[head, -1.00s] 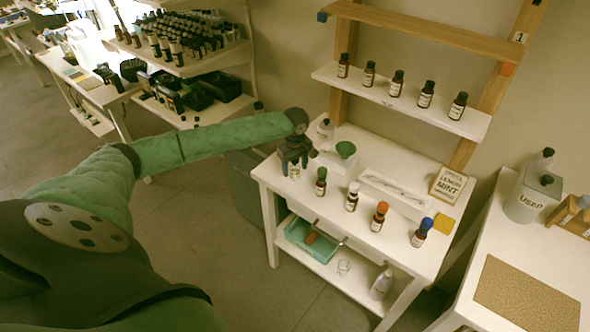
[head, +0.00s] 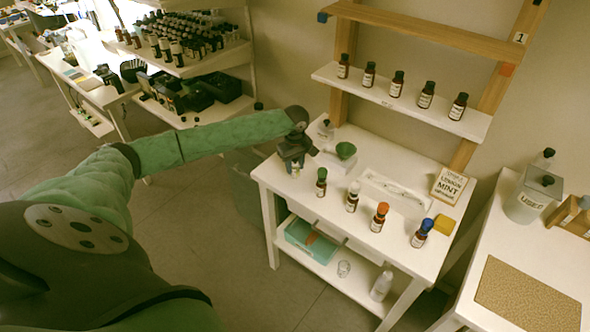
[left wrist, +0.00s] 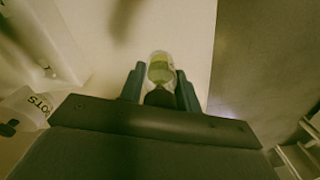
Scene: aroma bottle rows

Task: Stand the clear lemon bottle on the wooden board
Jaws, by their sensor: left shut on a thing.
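My left gripper (head: 294,158) is at the far left end of the white table, its fingers pointing down. It is shut on a small clear bottle with yellow-green contents (left wrist: 160,68), seen between the two fingers (left wrist: 160,90) in the left wrist view. In the head view the bottle (head: 295,171) is mostly hidden under the gripper; whether its base touches the table I cannot tell. A tan speckled board (head: 527,297), perhaps the wooden board, lies bare on the separate right-hand table. My right gripper is not in view.
A grey used-bottle container (head: 525,206) stands behind the board.

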